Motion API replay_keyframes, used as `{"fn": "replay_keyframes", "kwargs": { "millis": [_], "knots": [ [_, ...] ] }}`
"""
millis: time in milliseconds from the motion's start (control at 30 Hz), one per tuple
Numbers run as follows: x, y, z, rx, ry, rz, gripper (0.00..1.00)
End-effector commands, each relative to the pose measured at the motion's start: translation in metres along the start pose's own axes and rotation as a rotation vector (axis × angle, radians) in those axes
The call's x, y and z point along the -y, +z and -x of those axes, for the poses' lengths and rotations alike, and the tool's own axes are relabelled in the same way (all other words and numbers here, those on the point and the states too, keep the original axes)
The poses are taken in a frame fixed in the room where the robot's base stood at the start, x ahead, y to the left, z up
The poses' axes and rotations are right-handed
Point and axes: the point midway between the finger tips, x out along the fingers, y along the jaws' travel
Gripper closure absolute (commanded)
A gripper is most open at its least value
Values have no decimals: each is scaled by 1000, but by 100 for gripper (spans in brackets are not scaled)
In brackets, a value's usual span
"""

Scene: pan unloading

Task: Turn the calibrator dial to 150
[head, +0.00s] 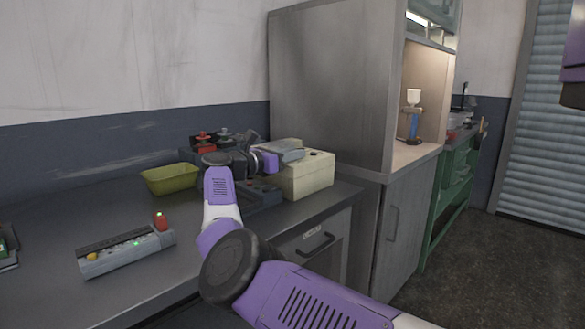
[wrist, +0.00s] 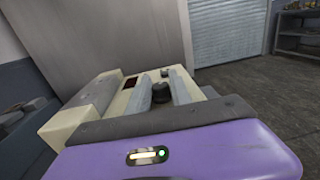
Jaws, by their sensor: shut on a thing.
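The calibrator is a cream box (head: 310,178) near the right end of the grey counter. Its top also shows in the wrist view (wrist: 117,86), with a small dark display (wrist: 131,82) on it. The dark round dial (wrist: 160,92) sits between my two grey fingers. My gripper (head: 290,151) reaches over the box from the left and is shut on the dial; it fills the lower part of the wrist view (wrist: 162,93). I cannot read a number on the dial or display. In the head view the gripper hides the dial.
A smaller dark knob (wrist: 164,73) stands just beyond the dial. A grey power strip (head: 125,252) lies at the front left. A tall cabinet (head: 335,85) stands close behind.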

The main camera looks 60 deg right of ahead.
Motion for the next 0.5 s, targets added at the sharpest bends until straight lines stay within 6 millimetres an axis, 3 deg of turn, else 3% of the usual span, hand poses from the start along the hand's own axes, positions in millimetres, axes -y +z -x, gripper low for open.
{"fn": "replay_keyframes", "kwargs": {
  "millis": [33, 500],
  "knots": [
    [0, -6, -1, -3, -12, 1, 100],
    [0, -3, 0, -3, -70, 2, 100]
  ]
}}
